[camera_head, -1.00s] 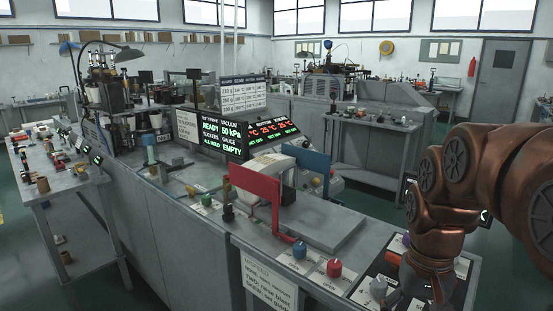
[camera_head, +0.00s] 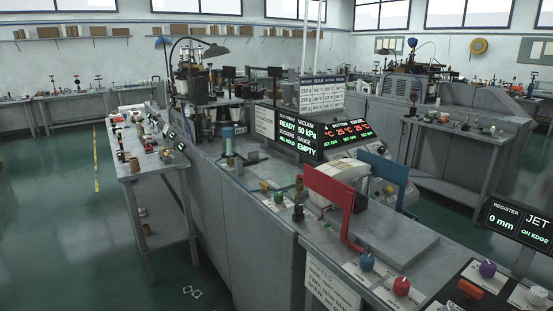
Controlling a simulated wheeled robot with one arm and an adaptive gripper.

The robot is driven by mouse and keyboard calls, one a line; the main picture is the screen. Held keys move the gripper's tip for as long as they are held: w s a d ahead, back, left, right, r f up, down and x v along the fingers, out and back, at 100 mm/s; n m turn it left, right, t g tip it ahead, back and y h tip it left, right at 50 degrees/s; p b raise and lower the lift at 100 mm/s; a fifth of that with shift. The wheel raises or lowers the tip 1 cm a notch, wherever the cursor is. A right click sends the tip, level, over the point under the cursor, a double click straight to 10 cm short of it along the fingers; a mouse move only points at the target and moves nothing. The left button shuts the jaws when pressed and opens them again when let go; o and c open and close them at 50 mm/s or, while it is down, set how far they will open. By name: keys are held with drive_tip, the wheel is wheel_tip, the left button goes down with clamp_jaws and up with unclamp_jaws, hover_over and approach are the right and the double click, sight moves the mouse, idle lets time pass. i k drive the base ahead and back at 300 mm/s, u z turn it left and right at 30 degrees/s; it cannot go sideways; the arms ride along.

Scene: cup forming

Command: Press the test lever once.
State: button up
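No label in view lets me tell which part is the test lever. A dark upright lever-like post (camera_head: 298,203) stands on the bench edge, left of a red panel (camera_head: 327,195). A post with a pale blue top (camera_head: 228,139) stands farther back on the same bench. The vacuum display (camera_head: 296,133) reads READY, 50 kPa, ALL HOLD and EMPTY. My gripper and arm are out of view.
A blue panel (camera_head: 384,174) stands behind the red one, by a flat grey plate (camera_head: 396,241). A register screen (camera_head: 507,222) reads 0 mm. A side table (camera_head: 150,168) with small parts stands left. The green floor (camera_head: 65,235) at far left is open.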

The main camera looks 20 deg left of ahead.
sight(248, 164)
drive_tip(key=k, duration=0.6)
drive_tip(key=u, duration=1)
drive_tip(key=i, duration=1.4)
drive_tip(key=u, duration=0.5)
drive_tip(key=i, duration=1.1)
drive_tip(key=z, duration=0.3)
